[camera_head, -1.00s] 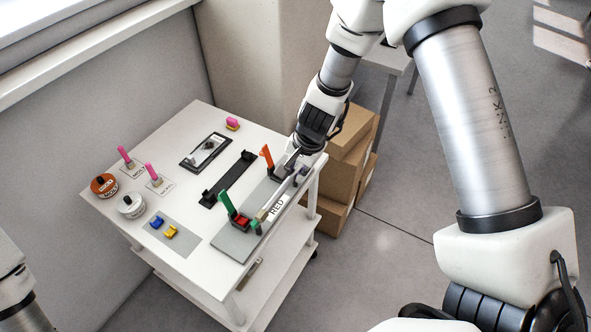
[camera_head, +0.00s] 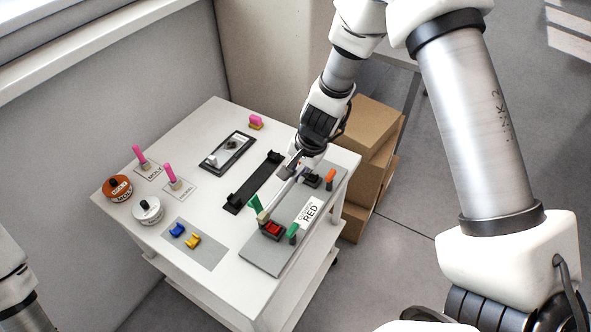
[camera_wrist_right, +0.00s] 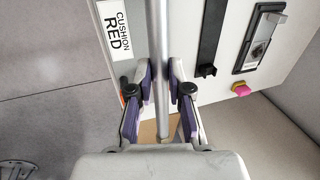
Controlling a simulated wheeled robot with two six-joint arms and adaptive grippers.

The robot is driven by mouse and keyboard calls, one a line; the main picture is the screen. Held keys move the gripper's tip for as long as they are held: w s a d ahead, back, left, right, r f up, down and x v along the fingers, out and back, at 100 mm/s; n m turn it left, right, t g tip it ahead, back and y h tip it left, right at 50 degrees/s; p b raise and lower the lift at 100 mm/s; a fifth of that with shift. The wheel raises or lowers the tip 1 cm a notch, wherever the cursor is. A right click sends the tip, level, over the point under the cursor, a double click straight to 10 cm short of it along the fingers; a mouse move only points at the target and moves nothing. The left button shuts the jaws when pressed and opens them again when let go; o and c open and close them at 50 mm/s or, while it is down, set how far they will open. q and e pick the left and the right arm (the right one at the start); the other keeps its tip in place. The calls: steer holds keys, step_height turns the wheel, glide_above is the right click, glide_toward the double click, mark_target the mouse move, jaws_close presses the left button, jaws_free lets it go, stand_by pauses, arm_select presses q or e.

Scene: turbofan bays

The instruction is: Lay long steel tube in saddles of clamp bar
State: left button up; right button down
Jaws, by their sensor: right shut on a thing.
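The long steel tube (camera_wrist_right: 162,60) runs between the purple-padded fingers of my right gripper (camera_wrist_right: 166,92) in the wrist view. In the head view my right gripper (camera_head: 291,170) is shut on the tube (camera_head: 279,196) near its far end. The tube's near end is close to the red saddle (camera_head: 272,229) of the grey clamp bar plate (camera_head: 262,256); whether it touches is unclear. A dark saddle (camera_head: 312,181) sits at the plate's far end. My left gripper is out of view.
A black bar with raised ends (camera_head: 254,184) lies left of the plate. A black-framed tray (camera_head: 226,150), orange (camera_head: 117,188) and white (camera_head: 148,210) round containers, pink-topped pieces, and blue (camera_head: 177,229) and yellow (camera_head: 193,240) blocks share the white cart. Cardboard boxes (camera_head: 370,160) stand behind.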

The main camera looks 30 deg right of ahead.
steer(key=b+x, duration=0.2)
steer(key=x, duration=0.1)
steer(key=shift+s+f, duration=0.1)
steer(key=shift+f, duration=0.35)
step_height(320, 180, down, 5)
steer(key=b, duration=0.5)
steer(key=shift+f, duration=0.2)
steer(key=shift+w+f+b, duration=0.2)
steer(key=shift+f+b, duration=0.1)
steer(key=shift+b, duration=0.15)
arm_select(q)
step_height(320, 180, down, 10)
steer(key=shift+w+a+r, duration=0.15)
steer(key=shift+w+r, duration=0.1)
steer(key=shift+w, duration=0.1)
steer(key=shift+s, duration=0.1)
arm_select(e)
steer(key=shift+s+r, duration=0.15)
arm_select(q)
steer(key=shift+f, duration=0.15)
